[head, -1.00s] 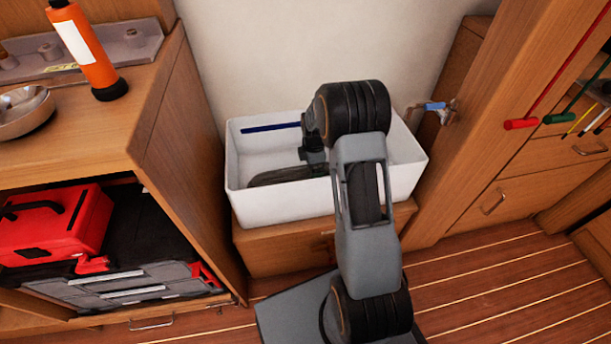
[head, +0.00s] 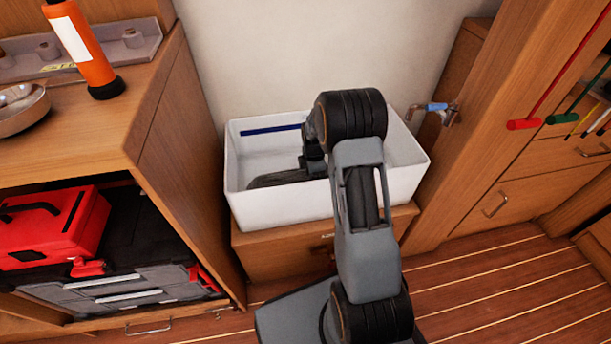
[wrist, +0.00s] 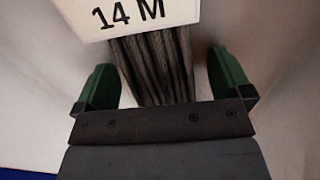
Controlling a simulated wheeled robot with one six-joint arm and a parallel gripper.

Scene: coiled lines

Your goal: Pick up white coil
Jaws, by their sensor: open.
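In the wrist view, my gripper (wrist: 162,80) is open, with one green finger on each side of a bundle of dark grey line (wrist: 152,68). A white tag (wrist: 135,14) reading "14 M" covers the top of the bundle. The line looks dark here, and I see no clearly white coil. In the head view, my arm reaches into a white bin (head: 290,206). A dark shape (head: 280,179) lies low inside it; I cannot tell whether it is line or part of my gripper. My fingertips are hidden in the head view.
The bin stands on a wooden box (head: 275,257) against the wall. A wooden cabinet (head: 185,150) with a red toolbox (head: 50,228) is close on the left. A blue-handled valve (head: 437,107) and wooden drawers (head: 500,190) are on the right. A blue stripe (head: 270,128) marks the bin's inside.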

